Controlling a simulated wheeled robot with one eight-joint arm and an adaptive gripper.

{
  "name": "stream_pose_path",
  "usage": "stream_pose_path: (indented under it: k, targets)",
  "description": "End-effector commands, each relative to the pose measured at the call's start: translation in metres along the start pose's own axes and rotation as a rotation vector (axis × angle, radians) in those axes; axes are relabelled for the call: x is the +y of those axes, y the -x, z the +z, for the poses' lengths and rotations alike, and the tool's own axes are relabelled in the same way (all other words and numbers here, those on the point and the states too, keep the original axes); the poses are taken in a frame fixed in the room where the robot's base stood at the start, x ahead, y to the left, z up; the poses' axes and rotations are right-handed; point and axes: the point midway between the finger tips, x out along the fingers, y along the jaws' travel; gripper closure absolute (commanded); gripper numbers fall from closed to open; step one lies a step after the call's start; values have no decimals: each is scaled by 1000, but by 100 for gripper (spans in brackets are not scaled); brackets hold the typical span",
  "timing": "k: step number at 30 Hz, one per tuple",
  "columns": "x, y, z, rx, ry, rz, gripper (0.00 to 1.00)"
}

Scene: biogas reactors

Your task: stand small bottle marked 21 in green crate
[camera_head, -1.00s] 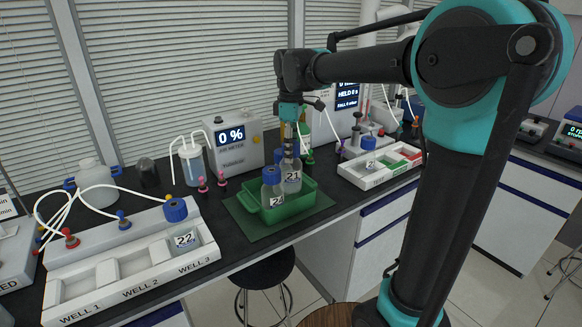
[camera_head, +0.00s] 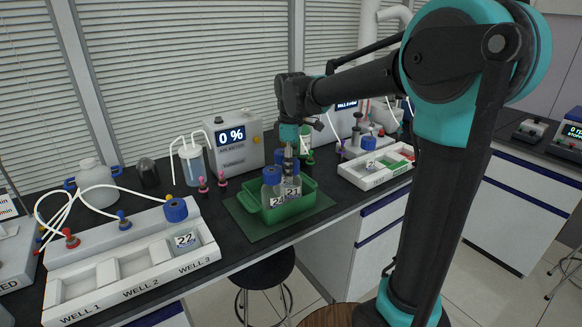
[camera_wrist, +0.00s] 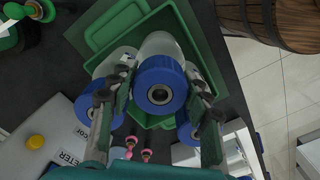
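The bottle marked 21 (camera_head: 291,191) is upright with a blue cap, low inside the green crate (camera_head: 268,217). Whether its base touches the crate floor is hidden. My gripper (camera_head: 288,171) points down at its top. In the wrist view, its fingers (camera_wrist: 161,100) flank the blue cap of this bottle (camera_wrist: 160,84) closely on both sides and appear shut on it; the exact contact is unclear. The bottle marked 24 (camera_head: 271,190) stands in the crate beside it at the front left. Another blue-capped bottle (camera_head: 280,157) shows behind; its label is hidden.
A white rack with wells (camera_head: 130,290) at left holds the bottle marked 22 (camera_head: 184,240). A white tray (camera_head: 377,181) stands to the right, with a meter (camera_head: 233,144) behind the crate. A green mat (camera_head: 320,203) lies under the crate. Neighbouring bottles leave little room around the gripper.

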Motion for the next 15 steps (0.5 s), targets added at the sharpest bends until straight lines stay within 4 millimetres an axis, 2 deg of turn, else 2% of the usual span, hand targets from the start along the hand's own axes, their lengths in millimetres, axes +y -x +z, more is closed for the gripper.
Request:
stream_pose_path:
  k: [1,3,11,15]
  targets:
    - [0,0,0,0,0,0,42]
    - [0,0,0,0,0,0,35]
    - [0,0,0,0,0,0,35]
    - [0,7,0,0,0,0,35]
